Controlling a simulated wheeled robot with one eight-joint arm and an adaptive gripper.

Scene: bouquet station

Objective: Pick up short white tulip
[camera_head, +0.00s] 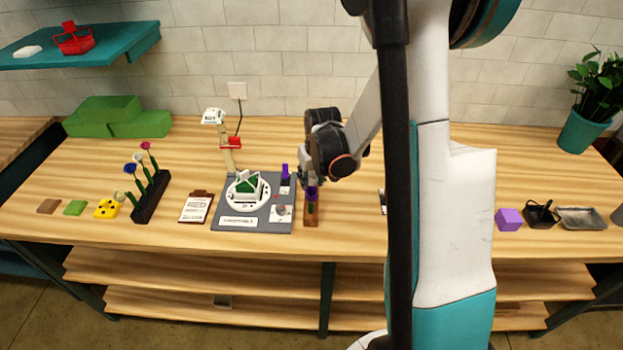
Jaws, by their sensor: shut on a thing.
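A dark narrow rack (150,200) on the left of the table holds several flowers upright. A pale, whitish bloom (119,196) sits low at its front end. Another whitish bloom (138,157) stands higher, between a blue bloom (130,168) and a pink bloom (146,145). The picture is too small to tell tulips from other flowers. My gripper (312,184) is away from the rack, right of the grey station board. It is shut on a small purple thing (311,193) above a brown wooden block (312,213). The fingers partly hide it.
The grey board (225,222) carries a white round stand (234,204) and a purple piece (285,171). A clipboard (197,207) lies between rack and board. Coloured tiles (75,208) lie left of the rack. A purple cube (508,219) and trays (581,218) are at right.

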